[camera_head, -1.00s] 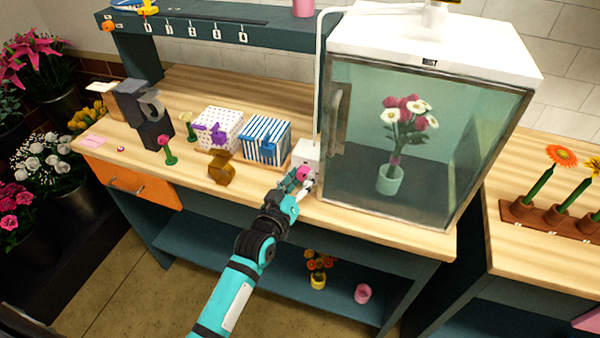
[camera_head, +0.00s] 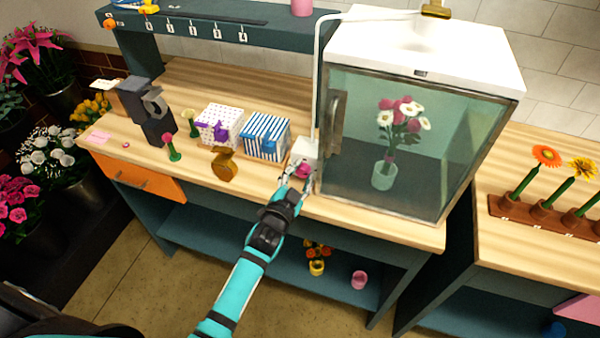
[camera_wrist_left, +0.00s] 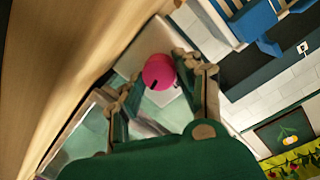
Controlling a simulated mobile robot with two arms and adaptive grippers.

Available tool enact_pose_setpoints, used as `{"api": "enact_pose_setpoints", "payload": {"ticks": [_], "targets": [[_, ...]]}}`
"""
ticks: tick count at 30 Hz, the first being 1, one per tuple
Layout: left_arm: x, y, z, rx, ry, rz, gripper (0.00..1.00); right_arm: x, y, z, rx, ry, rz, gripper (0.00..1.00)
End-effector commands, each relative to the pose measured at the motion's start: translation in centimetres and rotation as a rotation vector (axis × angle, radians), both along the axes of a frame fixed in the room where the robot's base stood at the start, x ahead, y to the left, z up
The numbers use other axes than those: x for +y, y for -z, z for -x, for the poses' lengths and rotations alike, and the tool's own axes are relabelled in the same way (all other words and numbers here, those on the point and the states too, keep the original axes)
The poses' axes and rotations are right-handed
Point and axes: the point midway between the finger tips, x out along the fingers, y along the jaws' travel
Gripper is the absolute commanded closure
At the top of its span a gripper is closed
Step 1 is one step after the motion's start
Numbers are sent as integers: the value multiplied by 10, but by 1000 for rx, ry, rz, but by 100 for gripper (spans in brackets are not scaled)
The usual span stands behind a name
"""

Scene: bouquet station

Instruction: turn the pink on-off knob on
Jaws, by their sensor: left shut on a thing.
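The pink knob (camera_head: 304,170) is on a small white box (camera_head: 305,150) at the left of the glass cabinet. In the left wrist view, the round pink knob (camera_wrist_left: 158,72) has a dark mark on its rim and sits between the fingertips. My left gripper (camera_head: 301,179) is at the knob, shut on it, with one finger on each side; it also shows in the left wrist view (camera_wrist_left: 157,83). The fingers hide part of the knob and box in the head view. My right gripper is not in view.
The glass cabinet (camera_head: 333,120) stands close on the right, with a vase of flowers inside. A white cable (camera_head: 317,75) runs up from the box. A striped box (camera_head: 266,138) and a brown-gold object (camera_head: 224,165) stand to the left. Open bench lies in front of them.

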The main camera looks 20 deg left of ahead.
Motion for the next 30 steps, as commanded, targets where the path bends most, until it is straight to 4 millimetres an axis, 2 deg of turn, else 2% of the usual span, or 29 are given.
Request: {"api": "enact_pose_setpoints", "payload": {"ticks": [12, 30], "targets": [[-1, 0, 0, -8, -1, -232, 97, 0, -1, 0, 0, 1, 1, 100], [-1, 0, 0, -10, 0, -283, 97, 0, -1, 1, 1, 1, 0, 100]]}}
